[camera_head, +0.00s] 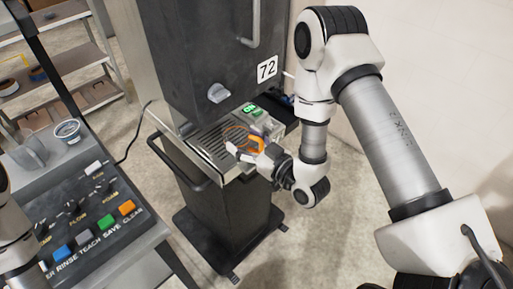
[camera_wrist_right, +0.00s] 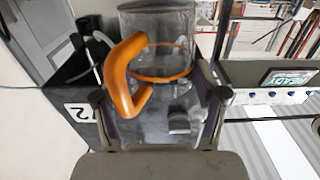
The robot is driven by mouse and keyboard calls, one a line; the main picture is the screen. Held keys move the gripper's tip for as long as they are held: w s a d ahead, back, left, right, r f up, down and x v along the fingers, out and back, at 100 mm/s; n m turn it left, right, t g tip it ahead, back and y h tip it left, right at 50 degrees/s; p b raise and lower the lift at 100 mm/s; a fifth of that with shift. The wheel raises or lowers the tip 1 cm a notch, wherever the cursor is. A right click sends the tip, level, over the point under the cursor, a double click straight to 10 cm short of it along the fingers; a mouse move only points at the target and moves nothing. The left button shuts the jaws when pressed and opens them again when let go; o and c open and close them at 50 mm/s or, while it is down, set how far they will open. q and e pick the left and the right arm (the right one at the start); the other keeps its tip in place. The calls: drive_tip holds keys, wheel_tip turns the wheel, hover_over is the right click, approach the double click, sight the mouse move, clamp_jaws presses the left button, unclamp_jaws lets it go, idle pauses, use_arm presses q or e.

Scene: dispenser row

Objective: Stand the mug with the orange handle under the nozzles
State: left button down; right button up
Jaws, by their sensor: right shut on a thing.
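The mug has a clear body and an orange handle (camera_wrist_right: 122,75); in the wrist view an orange ring also shows on the body (camera_wrist_right: 160,62). In the head view, the orange of the mug (camera_head: 238,131) shows over the right part of the slotted drip tray (camera_head: 202,149) of the dispenser (camera_head: 200,50). My right gripper (camera_head: 250,147) is shut on the mug; its fingers also show in the wrist view (camera_wrist_right: 160,108). I cannot tell whether the mug touches the tray. The nozzles are not visible. My left gripper is out of view.
The dispenser carries a knob (camera_head: 219,93), a 72 label (camera_head: 267,68) and a green-lit panel (camera_head: 253,110). A dark bar (camera_head: 180,168) runs along its front left. A console with coloured buttons (camera_head: 85,215) stands at the left. A shelf (camera_head: 65,65) is behind.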

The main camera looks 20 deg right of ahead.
sight(229, 134)
drive_tip(key=x, duration=0.7)
drive_tip(key=shift+w+a+f, duration=0.1)
drive_tip(key=shift+w+f, duration=0.05)
drive_tip(key=shift+f, duration=0.15)
drive_tip(key=shift+f+b, duration=0.75)
drive_tip(key=shift+f, duration=0.35)
drive_tip(key=shift+f+b, duration=0.5)
drive_tip(key=shift+b, duration=0.2)
drive_tip(key=o, duration=1.4)
